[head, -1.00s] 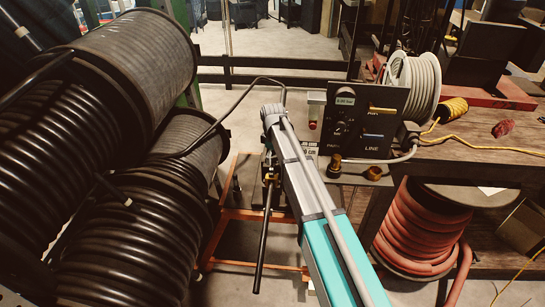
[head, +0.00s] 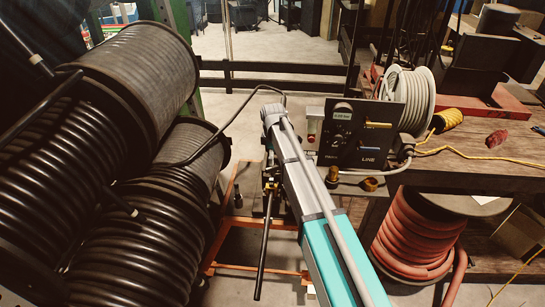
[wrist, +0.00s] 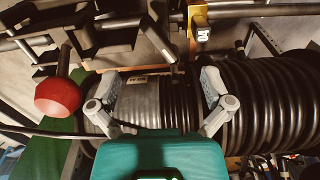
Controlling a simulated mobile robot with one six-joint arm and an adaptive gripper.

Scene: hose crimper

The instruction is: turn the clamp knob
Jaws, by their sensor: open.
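A round red knob (wrist: 58,97) on a dark stem shows at the left of the wrist view, beside my left finger and apart from it. I cannot tell for sure whether it is the clamp knob. My gripper (wrist: 158,82) is open and empty, with its two grey fingers spread wide. Dark metal machine parts (wrist: 125,40) lie above the fingers in the wrist view. A yellow bracket with a marked block (wrist: 202,32) stands above the right finger.
Large black hose reels (head: 130,200) fill the left side. A red hose coil (head: 415,235) sits below. A black rod (head: 263,245) hangs beside my arm.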

